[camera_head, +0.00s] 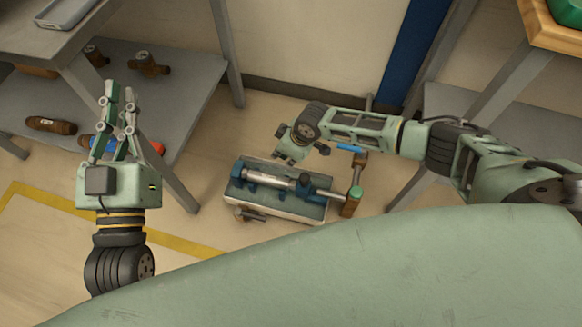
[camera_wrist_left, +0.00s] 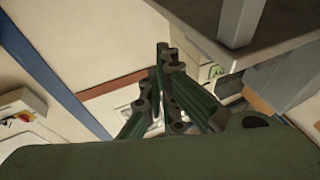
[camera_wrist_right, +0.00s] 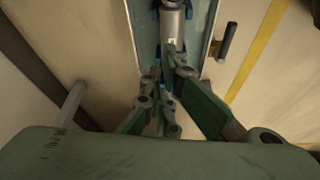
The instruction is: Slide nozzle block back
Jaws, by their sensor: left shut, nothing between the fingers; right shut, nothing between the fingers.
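A meter testbench (camera_head: 275,208) stands low in the middle of the head view, a grey tray with a metal cylinder (camera_head: 270,180) between blue blocks. The blue block at its right end (camera_head: 306,182) has a rod running right; which block is the nozzle block I cannot tell. The cylinder also shows at the top of the right wrist view (camera_wrist_right: 172,22). My right gripper (camera_head: 284,158) is shut and empty above the bench's back edge; its fingers (camera_wrist_right: 168,80) partly hide the bench bed. My left gripper (camera_head: 118,92) is shut and empty, far left of the bench, pointing up.
A grey shelf (camera_head: 190,105) with brown fittings (camera_head: 148,64) stands at the left. A green-handled valve (camera_head: 351,200) and pipe stand at the bench's right end. A lever (camera_head: 246,214) juts from the front. A table leg (camera_head: 500,85) stands at the right.

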